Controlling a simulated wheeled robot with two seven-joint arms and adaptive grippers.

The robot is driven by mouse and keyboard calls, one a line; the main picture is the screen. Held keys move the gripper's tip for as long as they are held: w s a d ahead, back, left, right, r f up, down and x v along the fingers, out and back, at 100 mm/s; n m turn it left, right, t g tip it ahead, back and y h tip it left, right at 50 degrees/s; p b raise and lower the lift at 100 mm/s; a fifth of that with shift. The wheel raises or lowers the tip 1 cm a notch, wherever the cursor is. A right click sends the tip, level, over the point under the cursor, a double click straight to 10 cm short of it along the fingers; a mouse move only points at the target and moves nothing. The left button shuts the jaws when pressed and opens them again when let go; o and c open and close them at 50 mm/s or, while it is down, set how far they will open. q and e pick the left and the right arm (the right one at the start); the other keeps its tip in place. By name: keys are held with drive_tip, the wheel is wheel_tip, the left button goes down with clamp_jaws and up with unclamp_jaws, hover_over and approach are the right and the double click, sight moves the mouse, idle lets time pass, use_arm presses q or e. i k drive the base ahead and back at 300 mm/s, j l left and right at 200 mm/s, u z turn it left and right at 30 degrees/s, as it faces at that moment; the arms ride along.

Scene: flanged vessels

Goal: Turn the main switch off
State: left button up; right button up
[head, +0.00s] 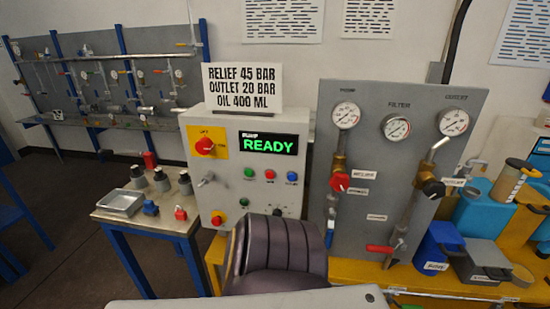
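The main switch (205,146) is a red rotary knob on a yellow plate at the upper left of a light grey control cabinet's front. The cabinet (228,190) stands in the middle of the head view. Its screen (270,144) is lit and reads READY in green. The lettering on the switch plate is too small to read surely. Neither of my grippers is in view, and nothing touches the switch. A dark ridged shape (277,250) in front hides the cabinet's lower right part.
The cabinet also has a small handle (206,180), several buttons and a lower red knob on yellow (217,218). A panel (388,165) with gauges and valves stands right. A small table (150,215) with a tray (121,202) and parts stands left. The switch's front is clear.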

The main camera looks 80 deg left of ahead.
sight(204, 146)
drive_tip(key=u, duration=3)
